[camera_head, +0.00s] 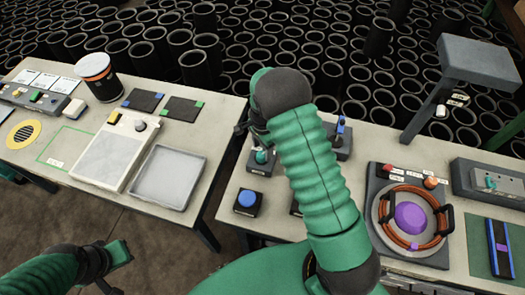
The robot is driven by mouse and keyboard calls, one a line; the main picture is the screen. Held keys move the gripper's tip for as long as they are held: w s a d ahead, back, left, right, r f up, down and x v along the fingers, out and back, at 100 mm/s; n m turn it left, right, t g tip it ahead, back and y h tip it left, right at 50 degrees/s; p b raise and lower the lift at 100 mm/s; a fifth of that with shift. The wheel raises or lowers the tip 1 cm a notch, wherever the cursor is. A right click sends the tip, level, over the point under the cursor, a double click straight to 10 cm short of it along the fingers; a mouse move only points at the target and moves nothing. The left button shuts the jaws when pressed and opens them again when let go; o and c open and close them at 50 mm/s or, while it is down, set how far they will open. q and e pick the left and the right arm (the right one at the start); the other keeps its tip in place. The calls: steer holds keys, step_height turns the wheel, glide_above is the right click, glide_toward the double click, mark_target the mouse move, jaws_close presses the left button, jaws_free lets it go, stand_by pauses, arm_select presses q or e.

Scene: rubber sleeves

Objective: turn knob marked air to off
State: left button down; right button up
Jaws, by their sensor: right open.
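No marking that reads "air" is legible, so I cannot tell which control is the air knob. A small teal knob (262,157) stands on a dark base on the right table. My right gripper (250,133) is open just above and beside this knob, partly hidden by my green-sleeved wrist; contact cannot be told. A blue-topped control (340,128) stands on another dark base right of my forearm. A grey box with a pale teal switch or knob (490,181) is at the far right. My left gripper (122,268) is open and empty, low in front of the left table.
The right table has a blue button (247,199), a round device with copper coil and purple centre (411,217), and a grey stand (478,60). The left table (85,190) holds a grey tray (167,177) and a black canister (98,75). Several black sleeves fill the background.

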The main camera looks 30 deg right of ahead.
mark_target(262, 157)
step_height(262, 157, down, 2)
steer(key=shift+w+a+f, duration=0.15)
steer(key=shift+f, duration=0.1)
steer(key=shift+a+f, duration=0.1)
steer(key=shift+s+a, duration=0.2)
steer(key=shift+s, duration=0.1)
steer(key=shift+c, duration=0.5)
steer(key=shift+w+d, duration=0.15)
steer(key=shift+d, duration=0.1)
steer(key=c, duration=0.7)
jaws_close()
